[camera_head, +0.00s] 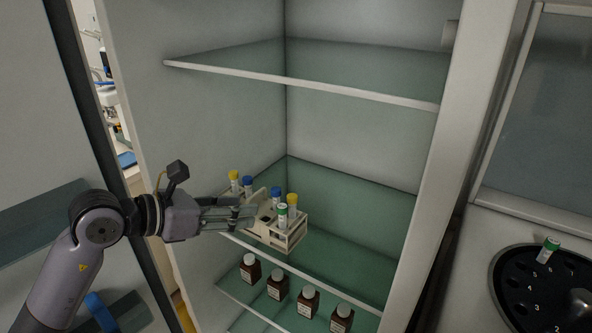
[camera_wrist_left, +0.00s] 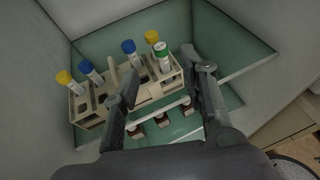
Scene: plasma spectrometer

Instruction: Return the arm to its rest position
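My left gripper (camera_head: 248,214) reaches into the open cabinet from the left, at the near side of a beige tube rack (camera_head: 291,240). In the left wrist view my left gripper (camera_wrist_left: 160,62) has its two fingers spread wide apart. The rack (camera_wrist_left: 170,83) shows beyond and between them, and the left finger covers part of it. The rack holds several capped tubes, with yellow, blue and green caps. It sits at the front edge of the middle shelf (camera_head: 345,240). Whether a finger touches the rack I cannot tell. My right gripper is not in view.
Several brown bottles (camera_head: 308,300) stand on the shelf below. An upper shelf (camera_head: 300,70) is empty. The cabinet's open door (camera_head: 40,140) is at the left.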

